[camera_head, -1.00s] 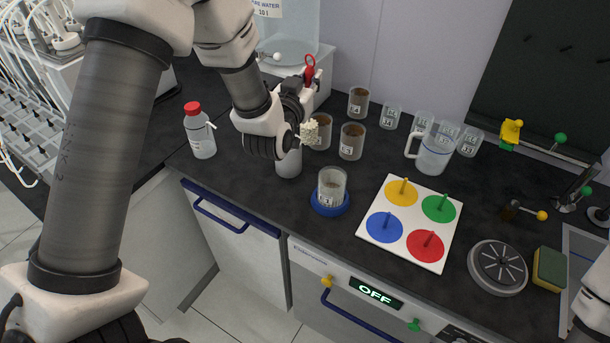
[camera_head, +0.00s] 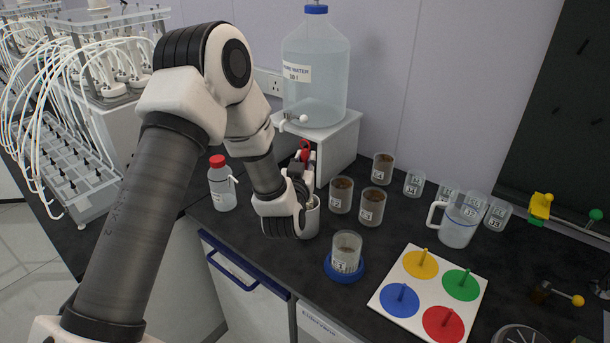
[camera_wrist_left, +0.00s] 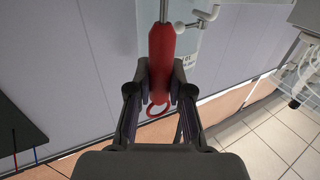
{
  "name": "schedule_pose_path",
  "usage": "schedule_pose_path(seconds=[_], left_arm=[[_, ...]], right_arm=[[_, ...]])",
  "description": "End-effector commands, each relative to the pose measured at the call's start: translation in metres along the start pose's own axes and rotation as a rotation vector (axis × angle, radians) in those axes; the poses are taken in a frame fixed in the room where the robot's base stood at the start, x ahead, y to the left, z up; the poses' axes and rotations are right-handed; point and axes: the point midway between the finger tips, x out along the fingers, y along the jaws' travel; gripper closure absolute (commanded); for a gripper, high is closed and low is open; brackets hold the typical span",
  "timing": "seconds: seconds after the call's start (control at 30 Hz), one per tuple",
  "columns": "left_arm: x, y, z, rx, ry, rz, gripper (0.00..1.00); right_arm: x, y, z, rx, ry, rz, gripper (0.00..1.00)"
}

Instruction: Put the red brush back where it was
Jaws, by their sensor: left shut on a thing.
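The red brush (camera_head: 306,150) is in my left gripper (camera_head: 301,170), its red handle upright just above the fingers in the head view. In the left wrist view the red handle (camera_wrist_left: 161,60) with its ring end lies between the two fingers of the left gripper (camera_wrist_left: 160,80), which is shut on it. A metal shaft runs on from the handle. The grey cup (camera_head: 312,222) stands on the dark bench directly below and beside this gripper, partly covered by my wrist. The pale bristle end is hidden now, so I cannot tell whether it is inside the cup. My right gripper is out of view.
A red-capped bottle (camera_head: 222,188) stands left of the cup. Labelled beakers (camera_head: 341,195) stand close on its right, and one sits on a blue base (camera_head: 343,270) in front. The water container (camera_head: 316,75) rests on a white stand (camera_head: 345,145) behind. A peg board (camera_head: 412,262) lies right.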

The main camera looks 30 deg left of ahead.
Motion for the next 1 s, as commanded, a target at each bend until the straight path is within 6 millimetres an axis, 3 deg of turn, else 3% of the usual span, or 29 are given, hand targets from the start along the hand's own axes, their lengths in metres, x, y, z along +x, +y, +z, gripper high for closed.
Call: schedule_pose_path(seconds=[0.3,0.67,0.7,0.73,0.77,1.0], left_arm=[[0.000,0.000,0.045,0.001,0.000,0.001,1.00],[0.000,0.000,0.052,0.000,0.001,0.001,1.00],[0.000,0.000,0.050,0.000,0.001,0.001,0.70],[0.000,0.000,0.050,0.000,0.001,0.001,0.59],[0.000,0.000,0.050,0.000,0.001,0.001,0.55],[0.000,0.000,0.050,0.000,0.001,0.001,0.55]], right_arm=[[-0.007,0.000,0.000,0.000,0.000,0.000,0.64],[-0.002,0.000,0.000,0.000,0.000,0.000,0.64],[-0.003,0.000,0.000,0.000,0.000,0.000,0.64],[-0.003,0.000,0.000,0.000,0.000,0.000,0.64],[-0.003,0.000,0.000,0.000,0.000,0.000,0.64],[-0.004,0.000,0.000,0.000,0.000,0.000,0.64]])
